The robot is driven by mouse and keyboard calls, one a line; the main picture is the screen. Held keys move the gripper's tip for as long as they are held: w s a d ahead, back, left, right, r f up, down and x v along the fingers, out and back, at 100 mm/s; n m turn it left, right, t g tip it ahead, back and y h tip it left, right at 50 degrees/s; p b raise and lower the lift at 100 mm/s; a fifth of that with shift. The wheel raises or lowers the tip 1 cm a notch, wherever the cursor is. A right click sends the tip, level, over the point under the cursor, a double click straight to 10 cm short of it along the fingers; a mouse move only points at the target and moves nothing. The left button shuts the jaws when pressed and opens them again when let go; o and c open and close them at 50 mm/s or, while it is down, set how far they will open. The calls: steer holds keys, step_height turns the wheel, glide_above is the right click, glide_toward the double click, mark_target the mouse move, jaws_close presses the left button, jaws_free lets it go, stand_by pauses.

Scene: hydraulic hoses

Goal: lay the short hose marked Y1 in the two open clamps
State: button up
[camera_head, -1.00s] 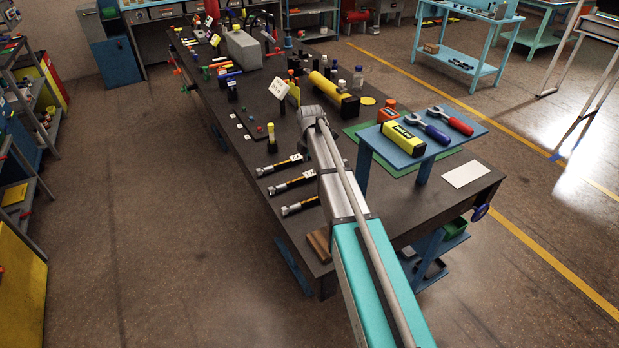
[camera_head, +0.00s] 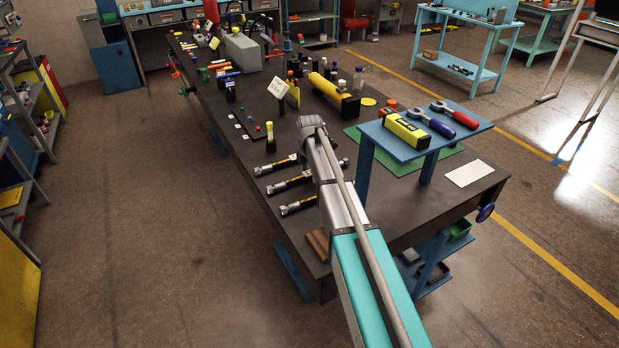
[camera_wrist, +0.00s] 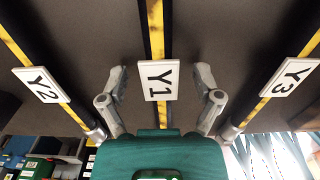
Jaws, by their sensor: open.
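The hose marked Y1 (camera_wrist: 156,30) is black with a yellow stripe and a white Y1 tag (camera_wrist: 159,80). It lies on the dark bench between the hoses marked Y2 (camera_wrist: 40,84) and Y3 (camera_wrist: 289,77). My gripper (camera_wrist: 160,72) is open, with one finger on each side of the Y1 tag; a gap shows on both sides. I cannot tell its height above the hose. In the head view the middle hose (camera_head: 285,184) shows its metal end, and my arm hides its other part. My gripper is hidden there. I cannot make out the two open clamps.
A blue raised stand (camera_head: 384,137) with a yellow box (camera_head: 404,130) and red and blue tools stands right of my arm. A yellow cylinder (camera_head: 326,86) and small bottles stand behind. A wooden block (camera_head: 317,243) lies near the front edge.

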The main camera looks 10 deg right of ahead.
stand_by(0.4)
jaws_close()
